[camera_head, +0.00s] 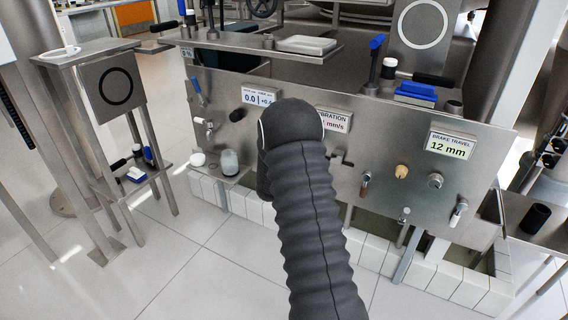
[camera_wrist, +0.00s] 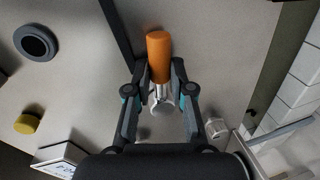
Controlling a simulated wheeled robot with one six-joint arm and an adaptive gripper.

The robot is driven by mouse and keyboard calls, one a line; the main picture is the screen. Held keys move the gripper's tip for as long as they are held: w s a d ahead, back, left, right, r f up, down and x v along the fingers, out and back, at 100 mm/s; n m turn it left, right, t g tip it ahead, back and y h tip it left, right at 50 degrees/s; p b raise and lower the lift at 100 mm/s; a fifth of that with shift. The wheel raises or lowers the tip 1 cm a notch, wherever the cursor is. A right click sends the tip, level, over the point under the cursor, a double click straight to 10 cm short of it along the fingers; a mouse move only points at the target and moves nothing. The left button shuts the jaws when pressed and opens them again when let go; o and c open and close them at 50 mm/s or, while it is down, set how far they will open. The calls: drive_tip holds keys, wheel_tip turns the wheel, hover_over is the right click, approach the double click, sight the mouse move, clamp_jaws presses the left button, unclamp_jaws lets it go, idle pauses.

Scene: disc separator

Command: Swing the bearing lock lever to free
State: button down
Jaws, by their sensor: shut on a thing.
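In the wrist view, a lever with an orange grip (camera_wrist: 158,52) and a short metal stem stands at a round metal pivot (camera_wrist: 162,107) on the steel panel. I take it to be the bearing lock lever; no label on it is readable. My gripper (camera_wrist: 163,76) is shut on the lever, with one dark finger on each side of the orange grip near its stem end. The grip points toward the top of the picture. In the head view my black sleeved arm covers this part of the panel, hiding the lever and my fingers.
The steel panel (camera_head: 345,185) carries a brake travel display (camera_head: 451,145) reading 12 mm, a vibration display (camera_head: 333,121) and several small valves and knobs. A jar (camera_head: 230,162) stands low at the left. The wrist view shows a dark round knob (camera_wrist: 36,42) and a yellow knob (camera_wrist: 28,123).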

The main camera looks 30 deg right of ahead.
drive_tip(key=shift+a, duration=0.15)
drive_tip(key=shift+w, duration=0.1)
drive_tip(key=c, duration=1)
unclamp_jaws()
drive_tip(key=shift+r, duration=0.1)
drive_tip(key=v, duration=1.2)
